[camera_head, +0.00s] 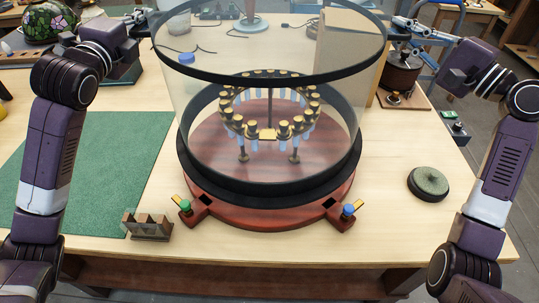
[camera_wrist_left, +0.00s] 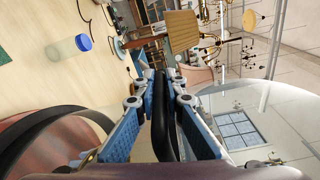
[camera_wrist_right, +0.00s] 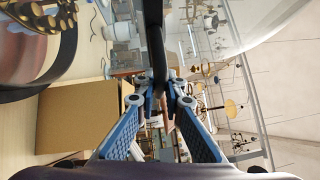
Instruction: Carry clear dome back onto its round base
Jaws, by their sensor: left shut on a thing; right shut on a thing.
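The clear dome (camera_head: 270,40) has a black rim band (camera_head: 270,80), which shows high above the round red-brown base (camera_head: 255,212). A thick dark ring (camera_head: 270,197) circles the base. Clear wall shows between band and ring; I cannot tell which part it belongs to. Inside stands a circle of brass-capped pieces (camera_head: 268,134). My left gripper (camera_head: 147,15) is shut on the band's left side, seen in the left wrist view (camera_wrist_left: 165,85). My right gripper (camera_head: 396,23) is shut on its right side, seen in the right wrist view (camera_wrist_right: 161,95).
A green mat (camera_head: 100,150) lies left of the base. A small slotted wooden block (camera_head: 147,226) stands front left, and a round green-topped disc (camera_head: 428,183) lies right. A cardboard box (camera_head: 350,50) stands behind. Green and blue knobbed terminals (camera_head: 348,210) project from the base's front.

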